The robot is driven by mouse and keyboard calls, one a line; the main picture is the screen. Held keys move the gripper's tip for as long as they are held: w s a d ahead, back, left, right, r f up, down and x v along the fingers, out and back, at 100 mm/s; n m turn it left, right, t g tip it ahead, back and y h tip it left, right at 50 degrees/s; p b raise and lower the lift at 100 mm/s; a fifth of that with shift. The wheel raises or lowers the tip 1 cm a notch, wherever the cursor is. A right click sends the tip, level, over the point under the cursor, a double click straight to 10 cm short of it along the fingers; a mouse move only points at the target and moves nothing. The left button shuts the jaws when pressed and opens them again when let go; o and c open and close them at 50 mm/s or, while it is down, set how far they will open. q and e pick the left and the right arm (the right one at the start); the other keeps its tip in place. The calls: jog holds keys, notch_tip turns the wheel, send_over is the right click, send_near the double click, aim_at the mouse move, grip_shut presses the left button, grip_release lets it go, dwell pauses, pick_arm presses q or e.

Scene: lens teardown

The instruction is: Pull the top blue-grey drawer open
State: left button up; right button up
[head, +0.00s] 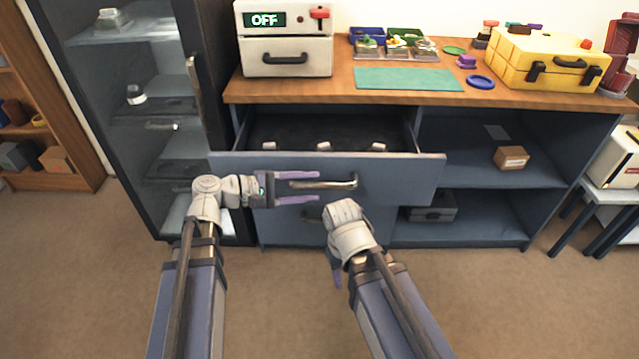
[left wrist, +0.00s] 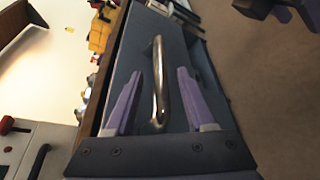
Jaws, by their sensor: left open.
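The top blue-grey drawer (head: 240,166) stands pulled out from the bench, with its dark inside showing. Its metal bar handle (head: 345,183) is on the front and also shows in the left wrist view (left wrist: 158,85). My left gripper (head: 318,187) is open at the handle's left part, one purple finger above the bar and one below. In the left wrist view the bar lies between the open fingers (left wrist: 158,72), with gaps on both sides. My right gripper (head: 336,275) is in front of the lower drawer front; its fingers are mostly hidden.
Several small whitish pieces (head: 323,146) lie in the drawer. A glass-door cabinet (head: 130,120) stands close on the left. Open shelves with a brown box (head: 511,157) are on the right. The wooden bench top (head: 300,90) holds a yellow case (head: 550,62) and a green mat (head: 408,78).

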pick_arm(q)
jog(key=shift+v, duration=2)
